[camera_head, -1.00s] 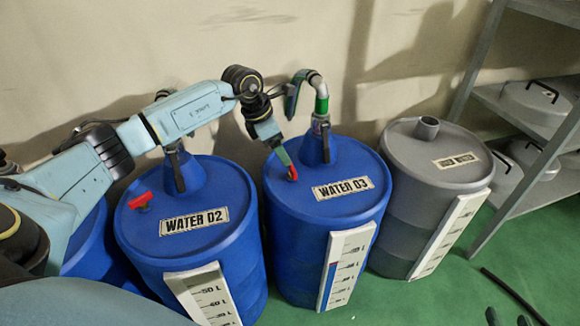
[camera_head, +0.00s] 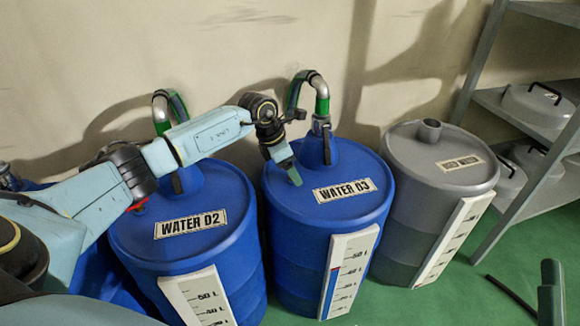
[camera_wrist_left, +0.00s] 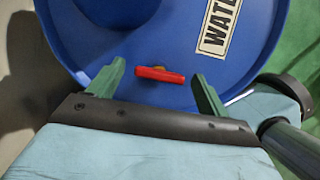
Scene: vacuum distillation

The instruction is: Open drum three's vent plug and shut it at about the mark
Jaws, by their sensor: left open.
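Drum three (camera_head: 300,215), blue and labelled WATER 03 (camera_head: 345,190), stands in the middle of the head view. Its red vent plug (camera_wrist_left: 160,75) shows in the left wrist view as a small bar with a yellowish base on the lid. My left gripper (camera_head: 290,172) hides the plug in the head view. In the wrist view the left gripper (camera_wrist_left: 158,82) is open, its green fingers apart on either side of the plug, not touching it. A white level gauge (camera_head: 350,270) stands on the drum's front. Green parts of my right gripper (camera_head: 551,292) show at the lower right; its opening is unclear.
Drum WATER 02 (camera_head: 215,250) stands to the left, its red plug (camera_head: 139,206) mostly behind my left arm. A grey drum (camera_head: 425,205) stands to the right, beside a shelf rack (camera_head: 490,100) with lidded vessels. A green-and-metal pipe (camera_head: 318,95) rises at drum three's back.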

